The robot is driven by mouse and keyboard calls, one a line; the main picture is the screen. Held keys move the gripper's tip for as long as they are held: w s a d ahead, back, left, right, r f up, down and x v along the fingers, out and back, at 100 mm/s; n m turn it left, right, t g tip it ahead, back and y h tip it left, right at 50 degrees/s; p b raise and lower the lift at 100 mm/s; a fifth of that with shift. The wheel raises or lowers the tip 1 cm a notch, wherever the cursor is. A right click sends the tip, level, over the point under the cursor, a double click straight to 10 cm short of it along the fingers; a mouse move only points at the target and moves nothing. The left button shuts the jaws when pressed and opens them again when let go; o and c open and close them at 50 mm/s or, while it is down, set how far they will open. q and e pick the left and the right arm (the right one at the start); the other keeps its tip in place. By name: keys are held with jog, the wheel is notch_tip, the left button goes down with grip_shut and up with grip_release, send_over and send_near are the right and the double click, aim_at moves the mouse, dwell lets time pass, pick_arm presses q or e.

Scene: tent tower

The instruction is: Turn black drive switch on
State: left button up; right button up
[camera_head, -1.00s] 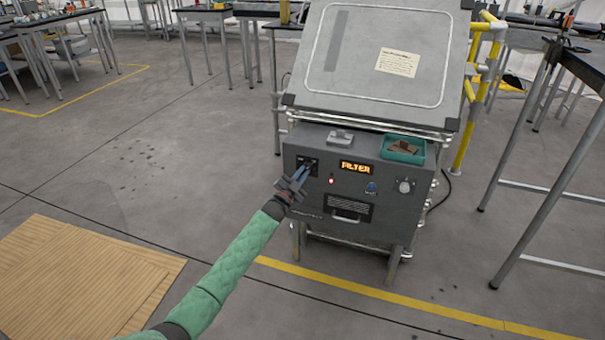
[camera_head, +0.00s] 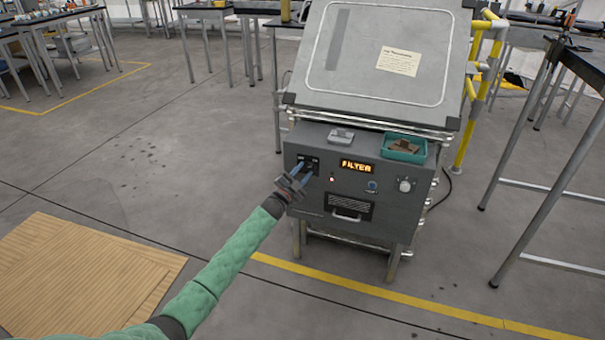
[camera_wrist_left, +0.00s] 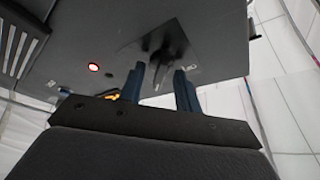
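The grey machine (camera_head: 330,205) has a front panel with a lit orange "FILTER" display (camera_head: 357,167). A black switch on a dark plate (camera_head: 308,160) sits at the panel's upper left. It shows in the left wrist view as a dark lever (camera_wrist_left: 165,50), blurred against the panel. My left gripper (camera_head: 302,176) is in front of the switch. In the left wrist view its two blue fingers (camera_wrist_left: 160,88) are apart, with the switch beyond and between their tips. I cannot tell whether they touch it. My right gripper is not in view.
A small red light (camera_head: 332,180), a blue knob (camera_head: 372,186) and a pale knob (camera_head: 404,186) are on the same panel. A teal tray (camera_head: 404,157) sits on the machine's top ledge. Yellow pipes (camera_head: 476,90) stand at its right. Floor to the left is open.

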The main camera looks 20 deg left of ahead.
pick_arm(q)
jog(key=v, duration=0.7)
jog(key=shift+s, duration=0.4)
jog(key=shift+a+f, duration=0.1)
jog(key=shift+f, duration=0.05)
